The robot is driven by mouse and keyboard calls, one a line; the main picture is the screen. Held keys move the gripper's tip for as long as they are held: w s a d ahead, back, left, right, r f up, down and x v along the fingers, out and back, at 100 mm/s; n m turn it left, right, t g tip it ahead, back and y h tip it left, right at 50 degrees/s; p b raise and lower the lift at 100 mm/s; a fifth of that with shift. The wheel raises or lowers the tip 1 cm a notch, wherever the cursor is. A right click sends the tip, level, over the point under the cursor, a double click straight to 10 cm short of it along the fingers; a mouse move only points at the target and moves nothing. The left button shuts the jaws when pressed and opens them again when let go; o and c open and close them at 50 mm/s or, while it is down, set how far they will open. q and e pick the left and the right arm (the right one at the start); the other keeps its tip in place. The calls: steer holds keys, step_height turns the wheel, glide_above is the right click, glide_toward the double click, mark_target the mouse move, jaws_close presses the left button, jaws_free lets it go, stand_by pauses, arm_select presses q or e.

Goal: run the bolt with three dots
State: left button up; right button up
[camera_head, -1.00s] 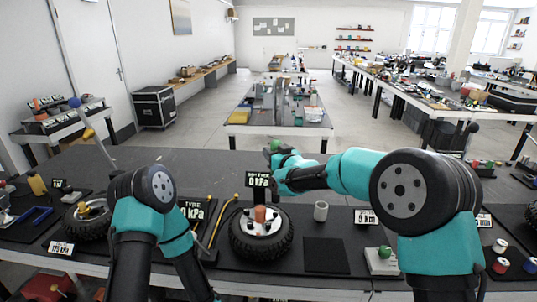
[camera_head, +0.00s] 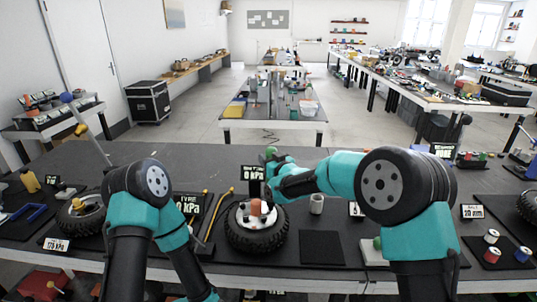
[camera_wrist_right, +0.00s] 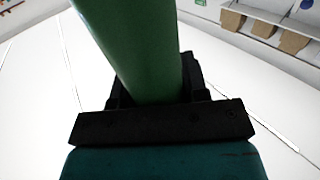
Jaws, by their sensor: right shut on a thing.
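A black-tyred wheel (camera_head: 257,243) lies flat on the bench, with a pale hub and small dark spots around it. A reddish-brown round piece (camera_head: 256,207) stands at the hub's middle. No bolt's dots can be read from here. My right gripper (camera_head: 274,160) is shut on a green tool (camera_head: 270,153), raised above and behind the wheel. In the right wrist view the green tool (camera_wrist_right: 135,45) is a thick smooth cylinder between the dark jaws; its far end runs out of frame. My left arm stands at the left, but its gripper is out of the picture.
Coloured spools (camera_head: 492,254) sit far right. My right forearm hides part of the bench.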

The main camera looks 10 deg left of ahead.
steer(key=shift+f, duration=0.6)
stand_by(1.3)
steer(key=shift+r, duration=0.1)
steer(key=shift+r, duration=2.8)
